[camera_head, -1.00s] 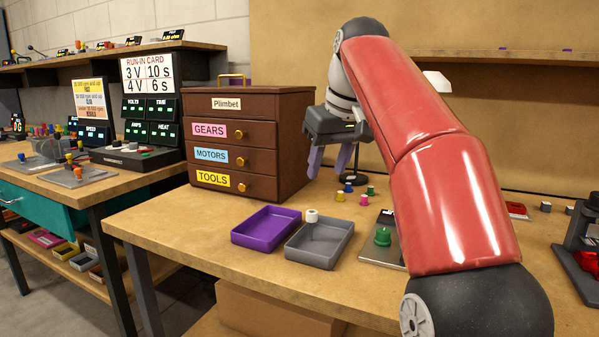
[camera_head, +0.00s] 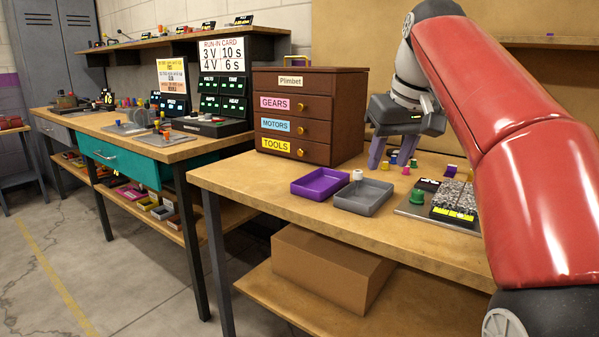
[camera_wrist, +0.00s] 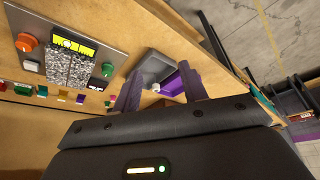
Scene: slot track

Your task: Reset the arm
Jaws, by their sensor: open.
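My gripper (camera_head: 392,152) is open, its two purple fingers apart with nothing between them. In the head view it hangs from my red arm above the right workbench, just right of the brown drawer cabinet (camera_head: 345,118). The wrist view also shows my gripper (camera_wrist: 160,95), its fingers pointing over the bench top towards the trays. The purple tray (camera_head: 320,194) and grey tray (camera_head: 352,210) lie on the bench below and left of the gripper. A small white piece (camera_head: 356,175) is at the grey tray's far edge. My arm hides part of the bench's right side.
A metal plate (camera_head: 405,207) with a green button (camera_head: 417,196) lies right of the grey tray. Several small coloured pieces stand behind it. A cardboard box (camera_head: 325,265) sits on the lower shelf. A second bench with a teal drawer (camera_head: 115,160) stands left. Floor at far left is open.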

